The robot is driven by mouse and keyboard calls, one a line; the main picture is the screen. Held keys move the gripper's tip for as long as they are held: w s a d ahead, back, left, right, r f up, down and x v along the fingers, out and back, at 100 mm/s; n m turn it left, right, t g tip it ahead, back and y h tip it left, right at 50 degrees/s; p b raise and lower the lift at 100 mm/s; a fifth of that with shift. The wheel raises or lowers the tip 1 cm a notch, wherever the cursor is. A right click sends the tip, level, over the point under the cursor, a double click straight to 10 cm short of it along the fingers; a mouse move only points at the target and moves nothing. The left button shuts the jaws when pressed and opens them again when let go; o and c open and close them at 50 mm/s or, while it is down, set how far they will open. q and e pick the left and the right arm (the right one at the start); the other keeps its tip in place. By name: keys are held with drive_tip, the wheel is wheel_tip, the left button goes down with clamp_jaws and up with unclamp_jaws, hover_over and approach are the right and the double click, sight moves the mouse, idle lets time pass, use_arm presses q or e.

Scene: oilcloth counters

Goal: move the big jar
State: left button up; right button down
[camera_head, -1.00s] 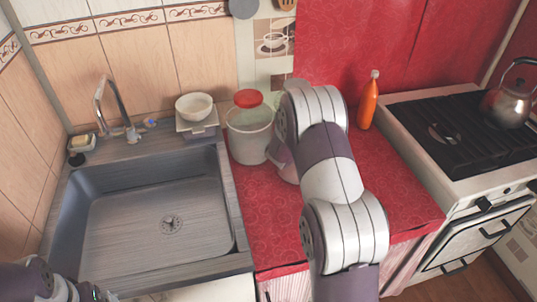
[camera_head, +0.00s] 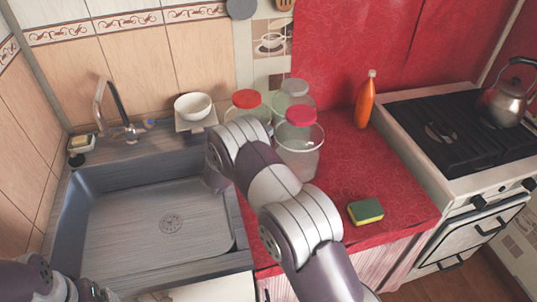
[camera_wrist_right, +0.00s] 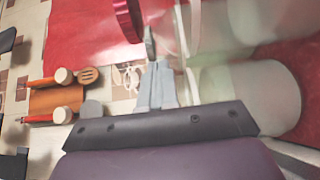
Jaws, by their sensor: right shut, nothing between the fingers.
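Three clear jars stand together on the red counter in the head view. One has a red lid (camera_head: 247,98) at the back left, one a grey lid (camera_head: 295,87) at the back, and the front jar (camera_head: 299,158) has a pinkish-red lid. The front one looks largest, but I cannot tell for certain which is the big jar. My right arm crosses in front of the left jar, and its hand is mostly hidden there. In the right wrist view, my right gripper (camera_wrist_right: 157,84) is shut and empty, with blurred glass (camera_wrist_right: 252,95) beside it. Only my left arm's links show at bottom left.
The grey sink (camera_head: 150,235) lies left, with a white bowl (camera_head: 193,105) behind it. A sponge (camera_head: 365,211) lies on the front right of the counter. An orange bottle (camera_head: 366,102) stands near the stove (camera_head: 450,125). Counter between the jars and bottle is clear.

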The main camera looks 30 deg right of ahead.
wheel_tip(320, 180, down, 9)
drive_tip(key=d, duration=0.1)
drive_tip(key=shift+s+r, duration=0.2)
drive_tip(key=s+d, duration=0.3)
drive_tip(key=d, duration=0.7)
drive_tip(key=s+d, duration=0.4)
drive_tip(key=d, duration=0.6)
drive_tip(key=shift+d, duration=0.15)
drive_tip(key=shift+b, duration=0.3)
